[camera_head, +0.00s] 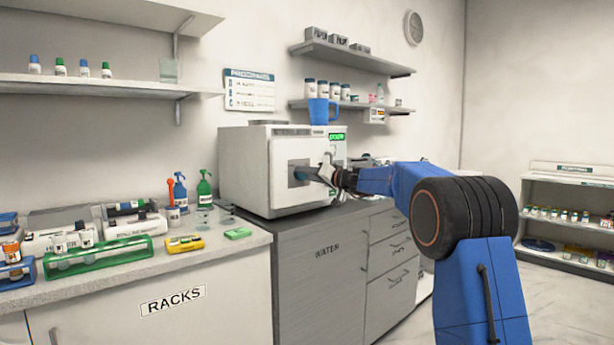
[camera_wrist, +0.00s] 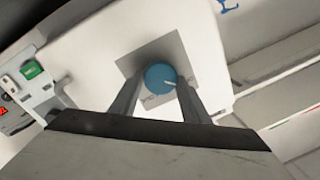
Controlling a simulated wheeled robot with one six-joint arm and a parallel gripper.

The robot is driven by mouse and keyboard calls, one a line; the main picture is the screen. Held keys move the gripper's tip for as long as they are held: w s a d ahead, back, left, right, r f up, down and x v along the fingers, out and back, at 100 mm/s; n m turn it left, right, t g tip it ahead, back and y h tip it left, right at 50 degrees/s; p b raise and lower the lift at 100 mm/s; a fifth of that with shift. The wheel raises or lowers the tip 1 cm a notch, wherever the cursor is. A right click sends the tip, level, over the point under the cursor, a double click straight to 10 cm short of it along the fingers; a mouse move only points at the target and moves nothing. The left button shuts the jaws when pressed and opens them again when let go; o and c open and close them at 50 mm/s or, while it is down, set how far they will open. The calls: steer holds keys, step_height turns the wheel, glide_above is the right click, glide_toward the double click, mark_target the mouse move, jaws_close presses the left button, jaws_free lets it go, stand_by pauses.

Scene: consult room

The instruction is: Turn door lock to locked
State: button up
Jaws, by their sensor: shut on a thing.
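The door lock is a round teal knob (camera_wrist: 160,77) on a grey square plate (camera_wrist: 180,48) on the white door of a boxy machine (camera_head: 245,172). A short white pointer line on the knob points right and slightly down in the wrist view. The marks on the plate are too small to read. My gripper (camera_wrist: 159,84) has one finger on each side of the knob and is shut on it. In the head view my gripper (camera_head: 322,174) reaches the door front and partly hides the plate and knob. The door looks closed.
The machine stands on a grey cabinet (camera_head: 318,285) marked WATER. Spray bottles (camera_head: 204,188) and racks crowd the counter at left. Open floor lies to the right.

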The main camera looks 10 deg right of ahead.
steer(key=m, duration=0.9)
steer(key=m+t, duration=0.1)
steer(key=m, duration=0.4)
steer(key=shift+f, duration=0.25)
steer(key=shift+m+t+h, duration=0.3)
steer(key=shift+m+h, duration=0.1)
steer(key=shift+m, duration=2)
steer(key=shift+f, duration=0.1)
steer(key=o, duration=1)
steer(key=shift+o, duration=0.2)
